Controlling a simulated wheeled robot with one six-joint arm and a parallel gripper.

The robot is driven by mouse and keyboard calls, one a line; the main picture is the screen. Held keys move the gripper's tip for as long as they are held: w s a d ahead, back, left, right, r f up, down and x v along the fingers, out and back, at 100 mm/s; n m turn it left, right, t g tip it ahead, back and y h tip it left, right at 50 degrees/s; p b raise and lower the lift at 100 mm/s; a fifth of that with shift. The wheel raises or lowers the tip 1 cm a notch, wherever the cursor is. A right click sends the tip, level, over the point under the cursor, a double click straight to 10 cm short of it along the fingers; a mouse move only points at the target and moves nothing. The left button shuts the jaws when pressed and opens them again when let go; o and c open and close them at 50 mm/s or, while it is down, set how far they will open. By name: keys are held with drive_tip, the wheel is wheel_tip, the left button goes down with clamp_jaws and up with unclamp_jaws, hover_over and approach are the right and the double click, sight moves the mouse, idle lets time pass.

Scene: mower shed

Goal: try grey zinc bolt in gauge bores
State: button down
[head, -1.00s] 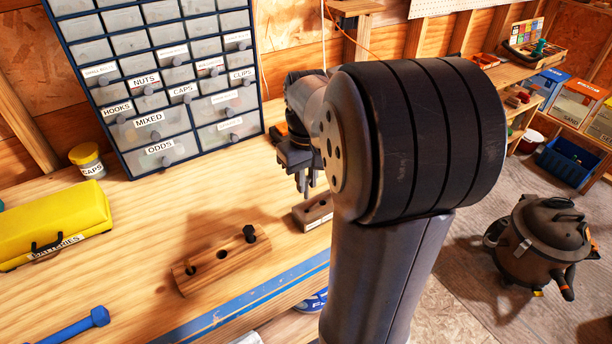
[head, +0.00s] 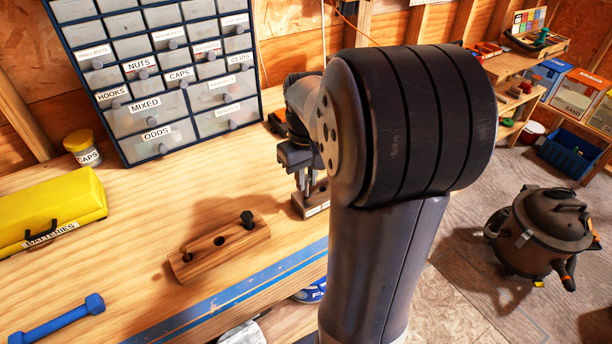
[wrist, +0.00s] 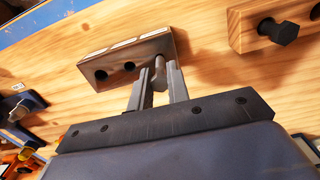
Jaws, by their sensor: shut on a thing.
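My gripper (wrist: 158,75) is shut on the grey zinc bolt (wrist: 159,84), which shows as a short grey shaft between the fingers in the wrist view. The gauge block (wrist: 112,60) is a small brown wooden block with white labels along one side. Two dark open bores show in it, left of the bolt. The bolt's far end meets the block's right part; I cannot tell whether it is inside a bore. In the head view my gripper (head: 303,182) points down at the gauge block (head: 312,210), partly hidden by my arm.
A longer wooden block (head: 205,256) with holes and a dark bolt (head: 247,219) stands to the left. A blue dumbbell-shaped tool (head: 60,320), yellow batteries case (head: 50,212), caps jar (head: 83,148) and drawer cabinet (head: 160,125) stand on the bench. Bare bench lies between them.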

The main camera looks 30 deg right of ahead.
drive_tip(key=shift+f, duration=0.4)
drive_tip(key=shift+r, duration=0.15)
drive_tip(key=shift+r, duration=0.35)
drive_tip(key=shift+f, duration=0.5)
idle(0.9)
drive_tip(key=shift+r, duration=0.2)
drive_tip(key=shift+r+p, duration=0.3)
drive_tip(key=shift+p, duration=0.25)
drive_tip(key=shift+f, duration=0.3)
idle(0.8)
drive_tip(key=shift+r+p, duration=0.25)
drive_tip(key=shift+p, duration=0.05)
